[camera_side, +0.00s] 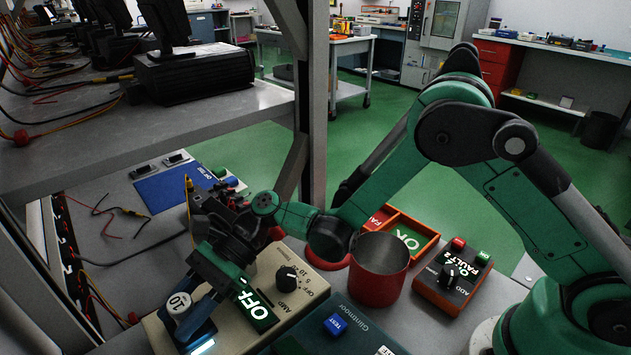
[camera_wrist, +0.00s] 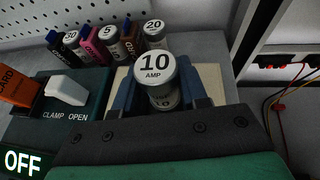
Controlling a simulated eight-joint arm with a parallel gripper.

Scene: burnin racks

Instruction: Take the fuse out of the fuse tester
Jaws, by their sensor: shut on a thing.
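A short cylindrical fuse (camera_wrist: 155,66) with a white cap marked 10 AMP stands between my gripper's (camera_wrist: 162,98) two blue fingers in the wrist view. The fingers are shut on it from both sides. In the side view the fuse (camera_side: 179,304) shows its white cap beside my gripper (camera_side: 197,318), which points down. The fuse is over the beige fuse tester (camera_side: 312,289), a box with a black knob (camera_side: 287,279) and a green display reading OFF (camera_side: 256,306). The fuse's lower end is hidden, so I cannot tell whether it sits in the socket.
In the wrist view several other fuses (camera_wrist: 110,46) stand behind, and a teal device with a white clamp lever (camera_wrist: 67,91) and orange card (camera_wrist: 17,87) is at left. A red cup (camera_side: 379,268) and red control box (camera_side: 451,279) stand right of the tester.

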